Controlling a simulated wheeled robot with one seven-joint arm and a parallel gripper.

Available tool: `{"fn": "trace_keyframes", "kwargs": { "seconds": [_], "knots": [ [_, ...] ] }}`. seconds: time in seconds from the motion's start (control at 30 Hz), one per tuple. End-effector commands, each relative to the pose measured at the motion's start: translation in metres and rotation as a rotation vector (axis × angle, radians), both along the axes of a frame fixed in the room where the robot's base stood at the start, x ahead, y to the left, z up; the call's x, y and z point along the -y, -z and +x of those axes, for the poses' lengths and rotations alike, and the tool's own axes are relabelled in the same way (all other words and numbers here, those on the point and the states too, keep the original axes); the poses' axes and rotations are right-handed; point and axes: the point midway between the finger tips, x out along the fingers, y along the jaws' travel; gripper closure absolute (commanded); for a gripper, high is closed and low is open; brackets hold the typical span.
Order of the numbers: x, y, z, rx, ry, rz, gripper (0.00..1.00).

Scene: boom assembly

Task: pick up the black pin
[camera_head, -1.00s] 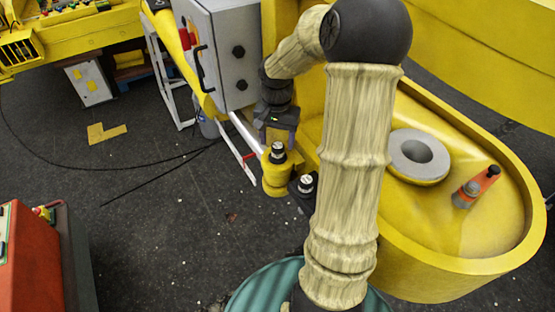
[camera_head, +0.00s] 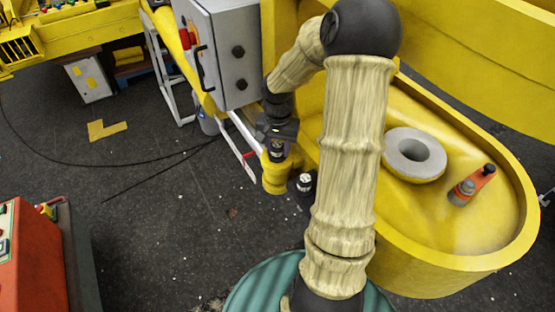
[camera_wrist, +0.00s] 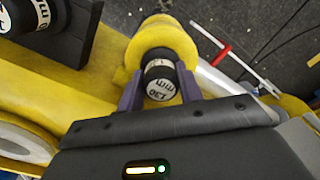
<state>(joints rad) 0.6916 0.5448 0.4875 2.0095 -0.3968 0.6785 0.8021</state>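The black pin (camera_wrist: 158,78), with a white label reading 130 mm on its end, stands in a round yellow holder (camera_wrist: 170,38) in the wrist view. In the head view the holder (camera_head: 275,176) is beside the yellow structure, and the pin's top (camera_head: 277,152) shows just below my gripper (camera_head: 277,138). In the wrist view my gripper (camera_wrist: 160,92) is open, with a purple finger on each side of the pin's end. Narrow gaps seem to remain between fingers and pin. A second dark, labelled pin (camera_wrist: 38,14) sits in a black block (camera_wrist: 72,38); it also shows in the head view (camera_head: 304,182).
A grey control cabinet (camera_head: 222,50) stands close behind my gripper. The yellow boom part (camera_head: 440,262) at right holds a grey ring (camera_head: 414,152) and an orange-and-black piece (camera_head: 470,187). A red-orange machine (camera_head: 30,255) is at lower left. The dark floor between is mostly clear.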

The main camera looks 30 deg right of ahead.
Motion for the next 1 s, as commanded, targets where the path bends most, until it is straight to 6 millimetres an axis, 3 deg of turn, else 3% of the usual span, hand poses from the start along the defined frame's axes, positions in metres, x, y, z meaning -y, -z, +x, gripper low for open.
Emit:
{"fn": "trace_keyframes", "kwargs": {
  "seconds": [0.03,0.17,0.67,0.87,1.0],
  "knots": [
    [-0.001,0.000,0.000,-0.001,-0.002,0.000,0.76],
    [-0.001,0.000,0.000,-0.001,-0.004,0.000,1.00],
    [0.000,-0.005,0.001,0.001,-0.001,-0.001,1.00],
    [0.000,-0.028,0.001,0.006,-0.001,-0.004,1.00],
    [0.000,-0.058,0.001,0.008,0.000,-0.006,1.00]
  ]
}}
